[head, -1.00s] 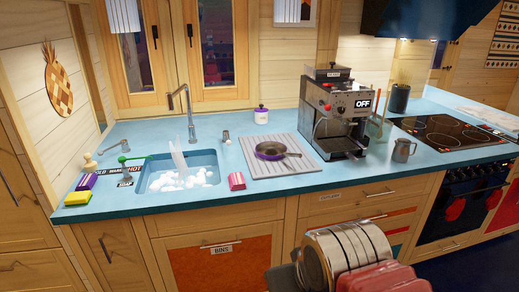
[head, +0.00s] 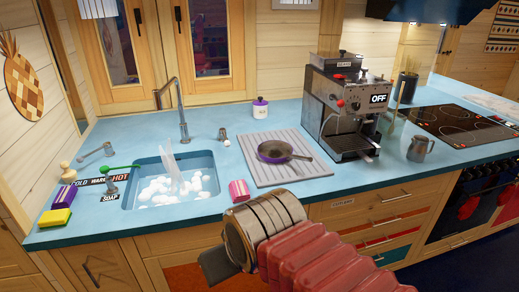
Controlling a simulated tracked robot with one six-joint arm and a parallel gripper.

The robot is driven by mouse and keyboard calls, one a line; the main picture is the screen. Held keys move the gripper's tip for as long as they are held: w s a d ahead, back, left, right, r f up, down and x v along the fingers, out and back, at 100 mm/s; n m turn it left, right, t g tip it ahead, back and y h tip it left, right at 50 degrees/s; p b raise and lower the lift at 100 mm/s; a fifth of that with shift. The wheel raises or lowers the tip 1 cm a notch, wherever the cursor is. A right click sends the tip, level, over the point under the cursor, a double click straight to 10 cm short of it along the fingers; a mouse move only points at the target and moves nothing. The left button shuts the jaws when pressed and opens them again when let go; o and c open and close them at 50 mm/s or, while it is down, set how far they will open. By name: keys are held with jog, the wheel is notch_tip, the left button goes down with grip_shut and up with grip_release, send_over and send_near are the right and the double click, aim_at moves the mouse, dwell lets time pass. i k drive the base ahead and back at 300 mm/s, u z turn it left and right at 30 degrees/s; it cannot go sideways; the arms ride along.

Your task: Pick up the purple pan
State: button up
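The purple pan (head: 272,152) lies on the grey ribbed drying mat (head: 256,178) on the blue counter, between the sink and the coffee machine. Its outside is purple, its inside is dark, and its short handle points right. My arm comes in from the bottom, with a red ribbed sleeve and a silver ringed wrist. My gripper (head: 219,266) shows only as a dark part at the lower left of the wrist, in front of the counter and well apart from the pan. Its fingers are mostly hidden, so its opening cannot be seen.
Left of the mat are a pink striped item (head: 239,191) and the sink (head: 206,201) with foam and a tall tap (head: 179,110). The coffee machine (head: 343,105) stands close on the right, with a metal jug (head: 420,149) beyond. A white jar (head: 260,108) stands behind.

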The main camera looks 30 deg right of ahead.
aim_at(274, 151)
jog(key=u, duration=0.05)
jog(key=i, duration=0.85)
